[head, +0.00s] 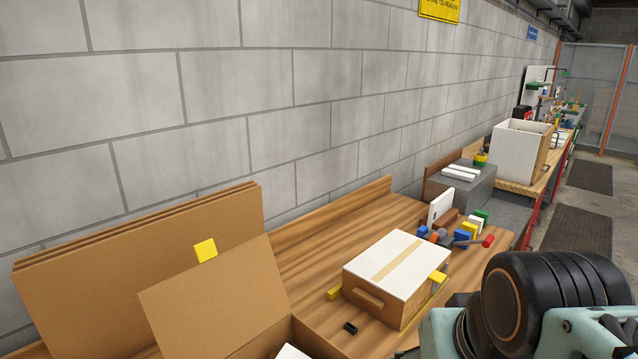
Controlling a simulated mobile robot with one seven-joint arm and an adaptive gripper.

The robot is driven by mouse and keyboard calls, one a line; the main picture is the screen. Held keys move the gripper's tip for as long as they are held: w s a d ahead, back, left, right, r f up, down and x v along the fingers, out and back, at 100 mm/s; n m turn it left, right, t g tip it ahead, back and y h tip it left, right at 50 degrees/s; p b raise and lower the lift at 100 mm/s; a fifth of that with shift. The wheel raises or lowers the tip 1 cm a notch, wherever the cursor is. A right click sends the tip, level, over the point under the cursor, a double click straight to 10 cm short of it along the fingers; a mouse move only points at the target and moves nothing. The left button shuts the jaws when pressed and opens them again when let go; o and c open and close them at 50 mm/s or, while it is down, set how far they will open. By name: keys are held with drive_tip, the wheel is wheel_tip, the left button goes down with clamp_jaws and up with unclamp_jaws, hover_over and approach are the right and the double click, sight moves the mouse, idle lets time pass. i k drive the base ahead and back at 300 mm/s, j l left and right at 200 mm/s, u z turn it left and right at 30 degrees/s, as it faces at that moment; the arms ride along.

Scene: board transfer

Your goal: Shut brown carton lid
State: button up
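The brown carton (308,344) is at the bottom of the head view, cut off by the lower edge. Its lid (218,300) stands raised and leans back, so the carton is open. A yellow tab (205,250) shows at the lid's upper edge. Something white (292,352) is partly visible inside the carton. My gripper is not in view; only a teal and black part of my own arm shows at the lower right, apart from the carton.
Brown cardboard sheets (120,250) lean at the wall behind the lid. A white-topped box (418,252) with a tan strip stands on the wooden bench (318,248) to the right. A small black piece (350,328) lies between. Colored blocks (463,235) lie farther back.

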sight(213, 308)
drive_tip(key=u, duration=1.25)
drive_tip(key=l+z, duration=0.2)
drive_tip(key=i+l+z, duration=0.15)
drive_tip(key=l, duration=0.2)
drive_tip(key=k+l+z, duration=0.1)
drive_tip(key=l+z, duration=0.25)
drive_tip(key=l, duration=0.3)
drive_tip(key=j+u, duration=0.1)
drive_tip(key=j, duration=0.15)
drive_tip(key=i+j+u, duration=0.15)
drive_tip(key=j, duration=0.15)
